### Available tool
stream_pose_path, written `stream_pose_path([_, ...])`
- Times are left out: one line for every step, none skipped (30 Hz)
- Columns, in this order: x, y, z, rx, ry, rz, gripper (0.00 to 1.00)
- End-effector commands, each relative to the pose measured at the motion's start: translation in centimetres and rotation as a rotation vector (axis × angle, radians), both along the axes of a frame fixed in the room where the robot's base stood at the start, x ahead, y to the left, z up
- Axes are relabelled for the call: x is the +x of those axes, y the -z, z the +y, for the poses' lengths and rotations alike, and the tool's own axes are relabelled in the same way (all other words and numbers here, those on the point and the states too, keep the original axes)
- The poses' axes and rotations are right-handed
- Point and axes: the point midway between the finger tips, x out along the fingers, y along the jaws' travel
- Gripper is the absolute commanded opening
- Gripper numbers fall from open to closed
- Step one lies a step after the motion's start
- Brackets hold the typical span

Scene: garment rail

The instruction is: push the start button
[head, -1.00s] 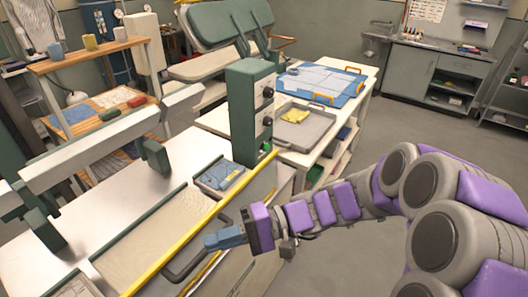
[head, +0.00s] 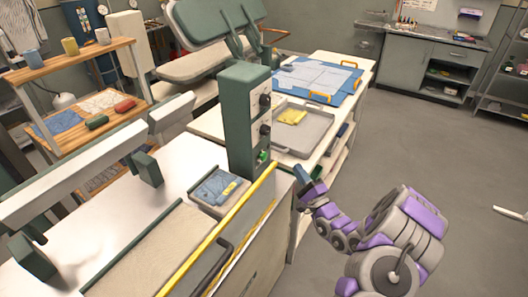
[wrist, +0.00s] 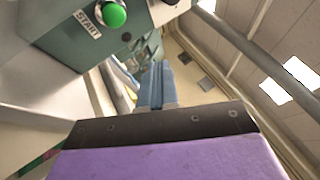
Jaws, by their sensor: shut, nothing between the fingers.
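The green start button (head: 263,156) sits low on the face of the green control post (head: 243,120), below two dark knobs. In the wrist view the round green button (wrist: 113,15) is at the top left, with a white START label (wrist: 87,24) beside it. My gripper (head: 300,172) has blue fingers and is to the right of the post in the head view, apart from the button. In the wrist view the fingers (wrist: 156,75) are together with nothing between them, below and to the right of the button.
A yellow bar (head: 225,225) runs along the front edge of the white worktop, between the panel and my side. A grey tray with a yellow cloth (head: 292,116) lies behind the post. A small tray with blue cloth (head: 216,187) is beside it.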

Motion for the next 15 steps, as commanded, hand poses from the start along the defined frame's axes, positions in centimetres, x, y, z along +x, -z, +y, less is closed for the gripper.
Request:
stream_pose_path([0.0,0.5,-0.3,-0.003,0.016,0.005,0.0])
stream_pose_path([0.0,0.6,-0.5,-0.004,0.023,0.007,0.0])
stream_pose_path([0.1,0.7,-0.7,-0.005,0.029,0.007,0.0])
stream_pose_path([0.1,0.8,-0.8,-0.005,0.031,0.007,0.0])
stream_pose_path([0.1,0.8,-0.9,-0.004,0.033,0.007,0.0])
stream_pose_path([0.1,0.8,-1.0,-0.003,0.033,0.008,0.0])
stream_pose_path([0.1,0.8,-1.1,-0.003,0.033,0.007,0.0])
stream_pose_path([0.1,0.8,-1.1,-0.002,0.033,0.007,0.0])
stream_pose_path([0.1,0.8,-1.2,-0.002,0.033,0.007,0.0])
stream_pose_path([0.1,0.8,-1.3,-0.001,0.033,0.008,0.0])
stream_pose_path([0.1,0.8,-1.4,0.0,0.032,0.008,0.0])
stream_pose_path([0.1,0.8,-1.5,0.001,0.032,0.007,0.0])
stream_pose_path([0.2,0.8,-1.5,0.001,0.032,0.007,0.0])
stream_pose_path([0.2,0.8,-1.4,0.001,0.032,0.007,0.0])
stream_pose_path([0.2,0.8,-1.2,0.0,0.031,0.008,0.0])
